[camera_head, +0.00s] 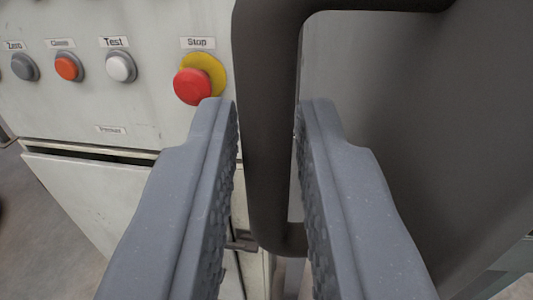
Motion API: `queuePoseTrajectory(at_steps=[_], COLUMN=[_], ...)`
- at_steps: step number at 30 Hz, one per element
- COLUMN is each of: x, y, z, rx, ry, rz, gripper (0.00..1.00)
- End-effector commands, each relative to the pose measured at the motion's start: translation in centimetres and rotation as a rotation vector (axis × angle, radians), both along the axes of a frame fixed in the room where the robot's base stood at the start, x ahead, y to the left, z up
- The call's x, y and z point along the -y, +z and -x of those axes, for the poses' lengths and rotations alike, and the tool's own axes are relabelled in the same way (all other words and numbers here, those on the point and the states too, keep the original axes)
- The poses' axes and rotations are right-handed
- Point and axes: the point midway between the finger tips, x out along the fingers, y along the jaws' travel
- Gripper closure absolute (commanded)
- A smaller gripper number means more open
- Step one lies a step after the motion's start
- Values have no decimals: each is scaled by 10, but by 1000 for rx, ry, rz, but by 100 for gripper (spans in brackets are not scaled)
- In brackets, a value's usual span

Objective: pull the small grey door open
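My gripper (267,112) reaches forward with its two grey fingers apart and nothing seen clamped between them. A thick dark tube (267,60) runs upright in the gap between the fingertips and bends right at top and bottom. Its depth relative to the fingertips is hard to tell, and I cannot see contact. A pale grey door-like panel (85,195) lies at lower left, with a dark gap along its top edge; the left finger hides part of it. I cannot tell for sure whether this panel is the small grey door.
A control panel fills the upper left, with a red stop button (192,87) on a yellow base close to the left fingertip. A white button (121,67) and an orange button (68,66) sit farther left. A large dark grey surface (440,110) fills the right side.

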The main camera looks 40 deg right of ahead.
Motion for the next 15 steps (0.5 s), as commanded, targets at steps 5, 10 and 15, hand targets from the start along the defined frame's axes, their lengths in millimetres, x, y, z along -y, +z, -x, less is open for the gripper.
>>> queuePoseTrajectory(at_steps=[5,10,15], x=[3,-8,-27], y=[-1,-2,-2], z=[-1,10,28], rx=[0,1,1], ry=[-7,-7,-6], rz=[0,1,-4], gripper=[83,83,83])
